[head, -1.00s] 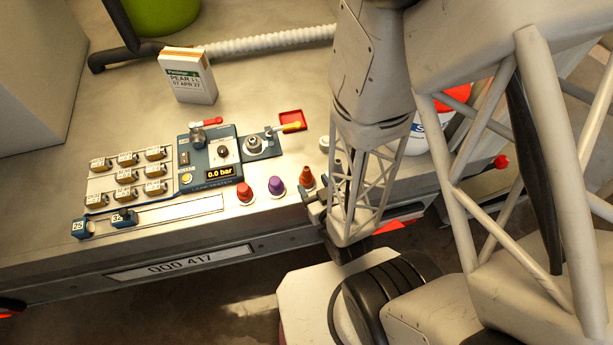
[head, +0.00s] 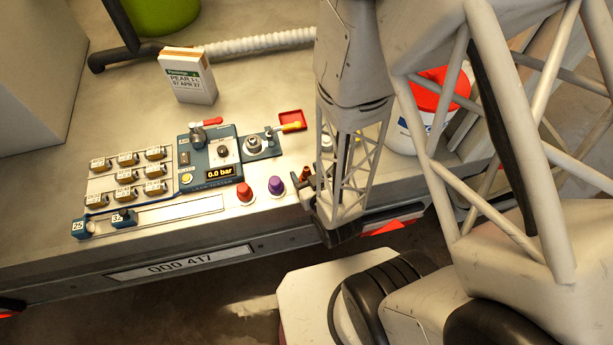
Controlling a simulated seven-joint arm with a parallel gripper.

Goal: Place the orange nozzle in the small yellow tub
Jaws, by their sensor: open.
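A row of cone-shaped nozzles stands upright along the front edge of the bench. A red-orange one (head: 245,192) is at the left, and a purple one (head: 276,186) is beside it. A darker orange one (head: 306,174) is at the right, mostly hidden by my gripper. My gripper (head: 309,187) is open at this right nozzle, low by the bench's front edge. I cannot tell whether its fingers are around the nozzle or beside it. I cannot make out a small yellow tub; my arm covers part of the bench to the right.
A blue tester (head: 222,174) with levers stands left of the nozzles. A white bucket with a red lid (head: 401,141) stands right of my arm. Bare bench (head: 255,90) lies between.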

